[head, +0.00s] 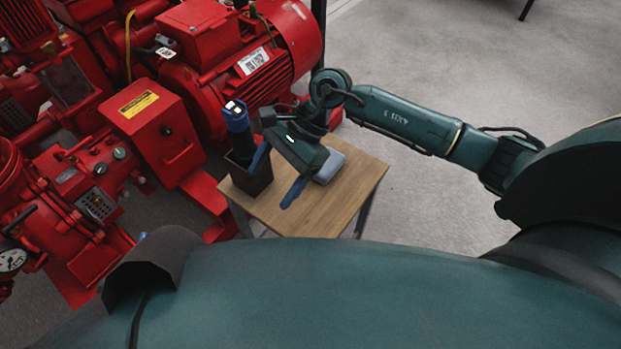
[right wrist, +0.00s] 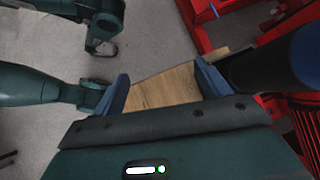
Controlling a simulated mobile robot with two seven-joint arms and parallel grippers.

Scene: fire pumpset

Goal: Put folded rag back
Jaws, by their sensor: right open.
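A folded grey-blue rag (head: 329,164) lies on the small wooden table (head: 345,205), partly hidden by my right gripper. My right gripper (head: 276,175) is over the table beside the rag, its two blue fingers spread apart. In the right wrist view, the open fingers of my right gripper (right wrist: 163,82) have only bare wooden tabletop (right wrist: 163,88) between them. I cannot see the rag in that view. My left gripper does not show clearly in either view.
A black holder (head: 247,178) with a blue-topped dark cylinder (head: 237,116) stands on the table's left side, close to my right gripper. Red pump machinery (head: 225,65) crowds the left and back. Grey floor (head: 455,60) is clear at the right.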

